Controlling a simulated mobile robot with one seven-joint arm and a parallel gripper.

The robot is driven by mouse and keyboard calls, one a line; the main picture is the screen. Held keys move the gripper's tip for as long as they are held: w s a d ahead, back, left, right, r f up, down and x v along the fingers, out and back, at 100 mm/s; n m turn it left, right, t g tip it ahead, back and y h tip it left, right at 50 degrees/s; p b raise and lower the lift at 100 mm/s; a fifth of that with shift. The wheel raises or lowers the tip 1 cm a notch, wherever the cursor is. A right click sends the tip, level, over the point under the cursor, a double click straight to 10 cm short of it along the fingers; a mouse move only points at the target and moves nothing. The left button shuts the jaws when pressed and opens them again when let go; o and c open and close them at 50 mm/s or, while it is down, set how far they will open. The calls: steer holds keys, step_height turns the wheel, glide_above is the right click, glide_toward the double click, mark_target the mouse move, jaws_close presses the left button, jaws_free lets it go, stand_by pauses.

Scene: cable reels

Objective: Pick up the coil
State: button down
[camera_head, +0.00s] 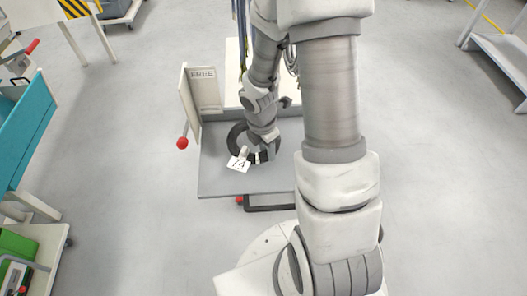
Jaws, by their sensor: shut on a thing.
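The coil (237,133) is a dark ring lying on or just above a grey platform (222,182); I cannot tell whether it touches the surface. A white tag marked "14" (238,164) sits at its near side. My gripper (257,155) reaches down from above at the coil's near right part. It is shut on the coil there. My wrist and arm hide much of the coil's right and far side, and the fingertips are small in this view.
A cream upright panel (203,88) stands at the platform's far left edge, with a red ball knob (182,143) beside it. A teal cabinet (28,125) and a bench with a green box (18,245) stand at left. Grey steps (500,62) stand at far right. The floor between is clear.

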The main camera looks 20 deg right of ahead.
steer(key=s+d+r+p, duration=0.3)
steer(key=s+d+r, duration=0.3)
steer(key=d, duration=0.2)
steer(key=shift+s+d+r, duration=0.2)
steer(key=shift+s+d, duration=0.05)
steer(key=shift+s, duration=0.05)
steer(key=shift+w, duration=0.1)
stand_by(0.9)
steer(key=w+a+m, duration=0.1)
steer(key=w+m, duration=0.1)
steer(key=m, duration=0.1)
steer(key=w+a+m, duration=0.2)
steer(key=m, duration=0.1)
steer(key=w+a+m+g, duration=0.1)
steer(key=w+a+m, duration=0.1)
steer(key=w+m, duration=0.1)
steer(key=shift+w+r+m, duration=0.1)
steer(key=shift+r+m, duration=0.3)
steer(key=shift+m, duration=0.1)
steer(key=w+a+r+m+y, duration=0.1)
steer(key=w+a+r+m, duration=0.1)
steer(key=w+a+m, duration=0.4)
steer(key=shift+a+m+g, duration=0.4)
steer(key=shift+a+m, duration=1.25)
steer(key=shift+m, duration=0.95)
steer(key=shift+s, duration=0.25)
